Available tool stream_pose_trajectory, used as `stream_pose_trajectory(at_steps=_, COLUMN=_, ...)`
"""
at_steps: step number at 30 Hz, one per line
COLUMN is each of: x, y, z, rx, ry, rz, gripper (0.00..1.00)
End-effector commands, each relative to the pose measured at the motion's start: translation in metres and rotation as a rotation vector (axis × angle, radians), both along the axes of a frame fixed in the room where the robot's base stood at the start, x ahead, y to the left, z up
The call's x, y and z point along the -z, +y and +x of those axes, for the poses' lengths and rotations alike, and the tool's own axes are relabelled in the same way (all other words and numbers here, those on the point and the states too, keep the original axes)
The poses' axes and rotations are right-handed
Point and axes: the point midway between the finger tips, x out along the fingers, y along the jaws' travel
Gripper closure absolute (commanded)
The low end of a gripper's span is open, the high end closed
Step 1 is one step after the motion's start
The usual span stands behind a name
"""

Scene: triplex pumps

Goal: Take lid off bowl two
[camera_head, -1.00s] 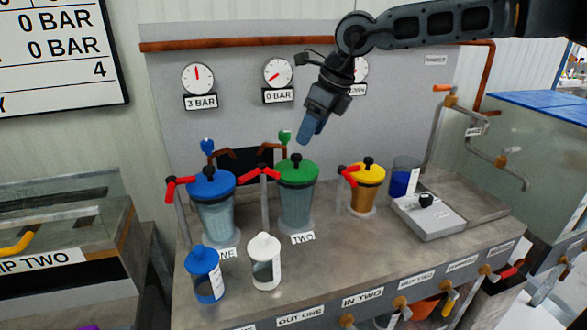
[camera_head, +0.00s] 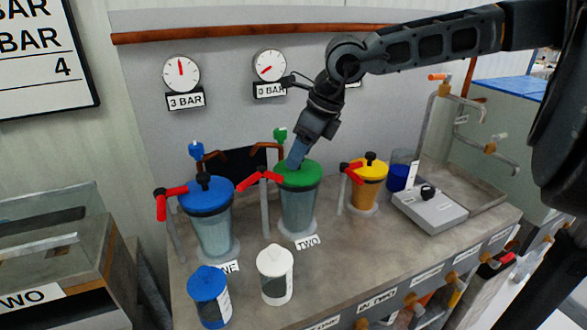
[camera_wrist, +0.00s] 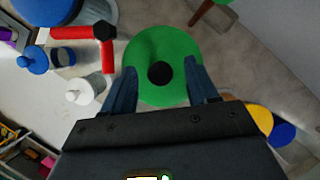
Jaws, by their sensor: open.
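Bowl two (camera_head: 298,210) is a clear bowl with a "TWO" label in front of it on the bench. Its green lid (camera_head: 306,178) is on top of it. In the wrist view the green lid (camera_wrist: 145,50) with its black knob (camera_wrist: 159,74) lies beneath my gripper. My gripper (camera_head: 296,163) points down at the lid from above. In the wrist view my gripper (camera_wrist: 162,82) is open, with the knob between its two fingers. Both fingers lie over the lid's outer part. In the head view the fingers hide the knob.
A red-handled clamp (camera_head: 262,176) stands just left of bowl two. A blue-lidded bowl (camera_head: 208,228) is at left, a yellow-lidded one (camera_head: 368,188) at right. White (camera_head: 276,278) and blue (camera_head: 208,297) containers stand in front. A grey scale (camera_head: 432,212) is at right.

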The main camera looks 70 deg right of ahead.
Motion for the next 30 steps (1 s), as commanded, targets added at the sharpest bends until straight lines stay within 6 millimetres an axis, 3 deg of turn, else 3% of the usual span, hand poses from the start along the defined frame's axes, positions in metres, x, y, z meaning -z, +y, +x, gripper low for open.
stream_pose_trajectory(at_steps=2, x=-0.0001, y=0.0001, z=0.0002, rx=0.0, ry=0.0, rz=0.0, gripper=0.46)
stream_pose_trajectory(at_steps=19, x=-0.0002, y=0.0001, z=0.0004, rx=0.0, ry=0.0, rz=0.0, gripper=1.0)
stream_pose_trajectory(at_steps=30, x=-0.0025, y=-0.0007, z=0.0027, rx=-0.001, ry=0.0, rz=0.0, gripper=1.0)
